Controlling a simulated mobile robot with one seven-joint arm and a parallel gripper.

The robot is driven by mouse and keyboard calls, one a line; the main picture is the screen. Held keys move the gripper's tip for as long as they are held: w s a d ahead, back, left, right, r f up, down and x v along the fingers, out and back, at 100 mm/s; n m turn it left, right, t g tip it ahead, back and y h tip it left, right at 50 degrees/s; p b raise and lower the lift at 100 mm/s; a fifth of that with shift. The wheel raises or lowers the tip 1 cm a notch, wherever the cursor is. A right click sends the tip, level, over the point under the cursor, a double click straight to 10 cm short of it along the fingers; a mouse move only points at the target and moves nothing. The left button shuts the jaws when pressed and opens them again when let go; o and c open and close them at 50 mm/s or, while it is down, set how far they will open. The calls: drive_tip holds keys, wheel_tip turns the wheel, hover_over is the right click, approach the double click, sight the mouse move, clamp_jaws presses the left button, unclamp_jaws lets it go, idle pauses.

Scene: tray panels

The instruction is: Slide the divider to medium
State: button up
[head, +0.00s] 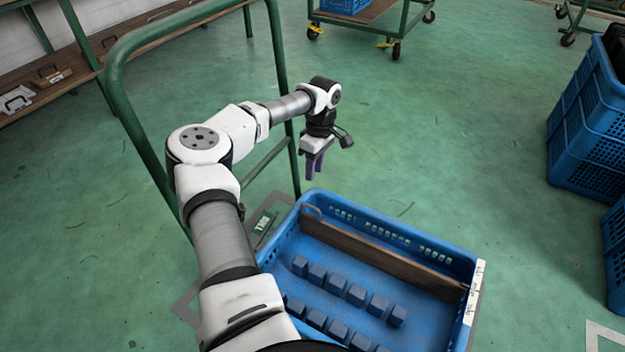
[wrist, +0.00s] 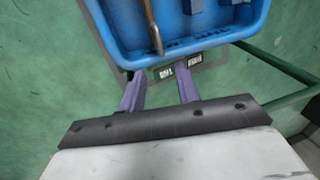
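The divider (head: 380,258) is a brown wooden board standing across the blue tray (head: 463,335), towards the tray's far side. Its end also shows in the wrist view (wrist: 152,27), where a metal handle-like piece sits on it. The blue tray also fills the top of the wrist view (wrist: 118,40). My gripper (head: 314,178) hangs above and beyond the tray's far left corner, clear of the divider. Its two purple fingers are apart with nothing between them in the wrist view (wrist: 160,88). A white label strip (head: 473,300) with small dark marks runs along the tray's right rim; its words are too small to read.
Rows of blue blocks (head: 356,295) stand in the tray on the near side of the divider. A green rail (head: 120,100) stands left of the tray. Blue crates (head: 590,130) are stacked at the right. The floor beyond the tray is open.

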drive_tip(key=shift+w+d+r, duration=0.1)
drive_tip(key=shift+r, duration=0.5)
drive_tip(key=shift+w+d+r, duration=0.1)
drive_tip(key=shift+r, duration=0.5)
